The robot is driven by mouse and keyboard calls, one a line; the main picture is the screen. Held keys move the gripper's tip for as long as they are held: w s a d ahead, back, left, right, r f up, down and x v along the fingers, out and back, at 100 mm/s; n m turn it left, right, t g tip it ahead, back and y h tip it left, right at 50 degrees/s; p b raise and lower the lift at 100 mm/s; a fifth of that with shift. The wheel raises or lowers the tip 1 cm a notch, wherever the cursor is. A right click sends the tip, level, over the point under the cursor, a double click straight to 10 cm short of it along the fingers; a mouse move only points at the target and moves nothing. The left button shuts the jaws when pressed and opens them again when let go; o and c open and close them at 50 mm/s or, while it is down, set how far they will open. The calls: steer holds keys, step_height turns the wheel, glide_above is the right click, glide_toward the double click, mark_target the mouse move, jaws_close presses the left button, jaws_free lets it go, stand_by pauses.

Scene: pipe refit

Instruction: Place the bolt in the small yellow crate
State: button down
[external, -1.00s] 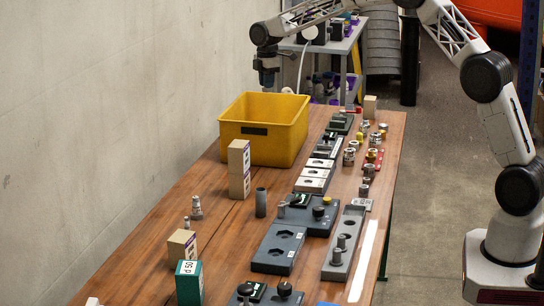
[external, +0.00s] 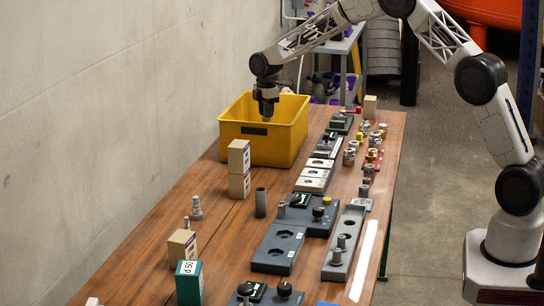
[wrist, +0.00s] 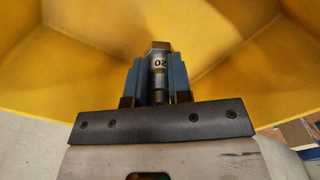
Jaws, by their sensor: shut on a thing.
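The yellow crate (external: 255,153) stands at the far left of the wooden table, open at the top. My gripper (external: 267,117) points down inside the crate's opening, below the rim level in the external view. In the wrist view my gripper (wrist: 160,80) is shut on the bolt (wrist: 159,64), a grey metal piece with a hex head and a white label reading 20. The crate's yellow walls (wrist: 70,40) surround the bolt in the wrist view. I cannot tell whether the bolt touches the crate's floor.
Grey fixture plates (external: 278,248) and several metal fittings line the table's right side. The wall (external: 110,110) runs along the left.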

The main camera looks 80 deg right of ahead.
steer(key=shift+f, duration=3.05)
steer(key=shift+f, duration=1.9)
steer(key=shift+f, duration=0.15)
steer(key=c, duration=1)
jaws_free()
steer(key=shift+c, duration=0.2)
step_height(320, 180, up, 12)
steer(key=shift+r, duration=0.2)
